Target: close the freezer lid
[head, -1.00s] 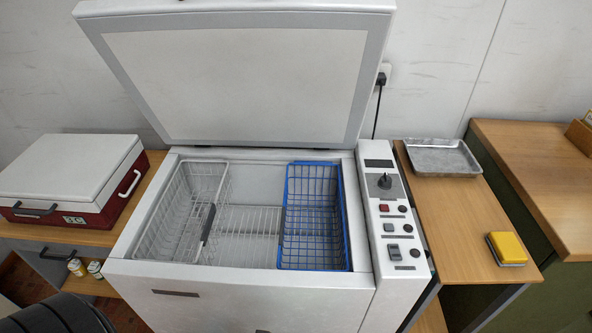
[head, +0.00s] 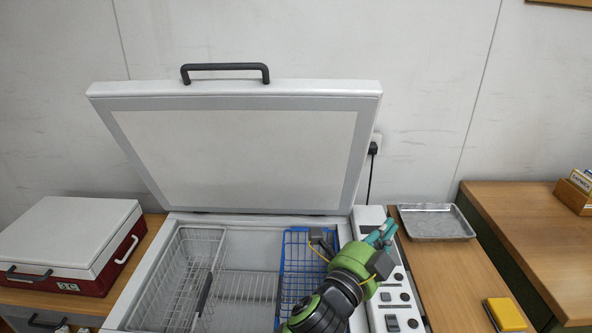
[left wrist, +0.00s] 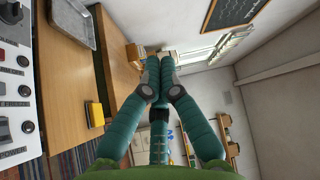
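The freezer lid (head: 235,155) stands raised at the back of the white chest freezer (head: 150,275), its pale inner panel facing me. The dark lid handle (head: 225,68) is on its upper edge. My left gripper (head: 386,229), green with teal fingers, is over the control panel at the freezer's right side, lower than and right of the lid, apart from the handle. In the left wrist view its fingers (left wrist: 160,75) converge with tips together and nothing between them. My right gripper is not in view.
A wire basket (head: 178,275) and a blue basket (head: 294,262) are inside the freezer. A metal tray (head: 436,222) and a yellow block (head: 506,313) lie on the right table. A red and white box (head: 70,245) stands at left. The wall is close behind the lid.

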